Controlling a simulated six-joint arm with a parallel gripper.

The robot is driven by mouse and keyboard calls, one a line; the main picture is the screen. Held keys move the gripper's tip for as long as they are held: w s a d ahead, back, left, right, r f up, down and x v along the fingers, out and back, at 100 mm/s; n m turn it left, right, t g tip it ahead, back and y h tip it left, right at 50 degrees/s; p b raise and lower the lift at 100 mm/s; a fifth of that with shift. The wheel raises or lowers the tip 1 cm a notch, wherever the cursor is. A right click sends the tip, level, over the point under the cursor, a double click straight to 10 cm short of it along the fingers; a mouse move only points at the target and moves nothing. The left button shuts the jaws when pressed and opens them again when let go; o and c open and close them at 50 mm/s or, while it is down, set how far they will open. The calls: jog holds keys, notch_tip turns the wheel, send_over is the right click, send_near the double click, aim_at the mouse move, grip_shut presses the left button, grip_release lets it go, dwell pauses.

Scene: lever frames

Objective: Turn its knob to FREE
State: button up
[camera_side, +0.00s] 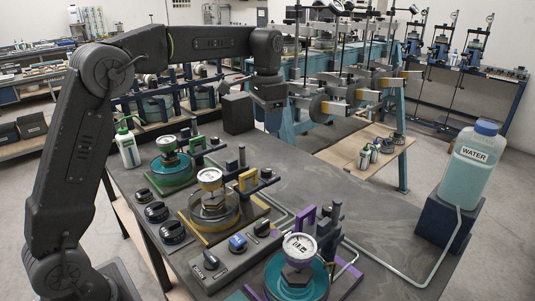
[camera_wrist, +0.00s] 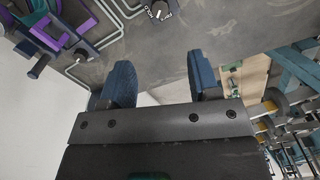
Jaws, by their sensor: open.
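Three lever frames stand on the dark bench in the side view: a green one (camera_side: 174,172), a yellow one (camera_side: 213,207) and a purple one (camera_side: 297,274), each with a round dial gauge on top. The wrist view shows a knob (camera_wrist: 162,10) with white marks at the top edge and purple frame parts (camera_wrist: 68,32) at upper left. My gripper (camera_side: 273,122) is open and empty (camera_wrist: 162,82), raised above the bench behind the frames.
A water bottle (camera_side: 474,158) stands on a dark block at right, with a pale tube running along the bench. A black box (camera_side: 237,113) is beside my gripper. The bench's right middle is clear.

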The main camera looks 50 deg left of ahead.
aim_at(268, 169)
notch_tip(268, 169, down, 14)
jog(key=m, duration=0.2)
jog(key=shift+m, duration=0.4)
jog(key=shift+w, duration=0.1)
jog(key=shift+r, duration=0.1)
jog(key=c, duration=0.9)
